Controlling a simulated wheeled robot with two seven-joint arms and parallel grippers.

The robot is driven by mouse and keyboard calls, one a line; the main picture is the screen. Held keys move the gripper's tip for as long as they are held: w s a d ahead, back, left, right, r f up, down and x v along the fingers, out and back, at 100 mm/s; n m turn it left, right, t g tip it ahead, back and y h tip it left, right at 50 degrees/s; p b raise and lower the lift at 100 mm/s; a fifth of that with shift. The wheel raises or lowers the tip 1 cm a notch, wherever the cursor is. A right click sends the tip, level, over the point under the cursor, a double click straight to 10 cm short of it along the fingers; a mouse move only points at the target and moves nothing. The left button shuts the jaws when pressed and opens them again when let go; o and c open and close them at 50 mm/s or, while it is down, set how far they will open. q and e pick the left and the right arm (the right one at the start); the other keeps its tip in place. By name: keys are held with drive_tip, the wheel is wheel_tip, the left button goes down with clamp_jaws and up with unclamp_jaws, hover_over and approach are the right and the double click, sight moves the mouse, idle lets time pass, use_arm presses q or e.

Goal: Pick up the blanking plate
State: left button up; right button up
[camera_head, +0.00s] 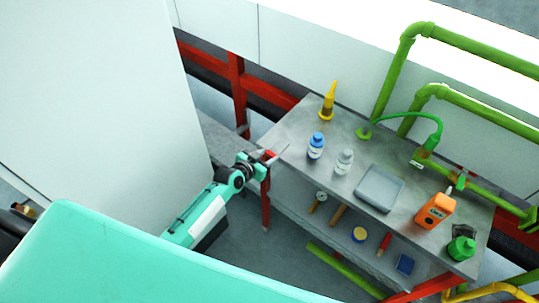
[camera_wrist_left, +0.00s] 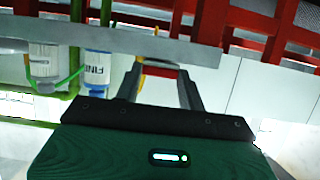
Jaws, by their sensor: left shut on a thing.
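My left gripper (camera_head: 267,158) is at the left end of the grey bench, shut on a small piece with a red part and a thin grey edge, which I take as the blanking plate (camera_head: 281,152). The fingers hide much of it. In the left wrist view the left gripper (camera_wrist_left: 161,68) has its two fingers on either side of this piece, whose red band (camera_wrist_left: 160,72) shows between them. My right gripper is in no view.
The bench (camera_head: 300,160) carries a yellow nozzle bottle (camera_head: 328,103), a blue bottle (camera_head: 316,146), a white bottle (camera_head: 344,161), a grey tray (camera_head: 379,204) and an orange device (camera_head: 435,211). Several items lie on the lower shelf. Green pipes (camera_head: 480,50) run behind.

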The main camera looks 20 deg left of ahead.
use_arm(q)
wheel_tip(320, 180, up, 20)
drive_tip(key=b, duration=0.3)
drive_tip(key=s+n+y, duration=0.4)
drive_tip(key=s, duration=1.3)
drive_tip(key=shift+s+a+f+t+y, duration=0.3)
drive_tip(key=shift+a+f+t, duration=0.05)
drive_tip(key=shift+f+t, duration=0.05)
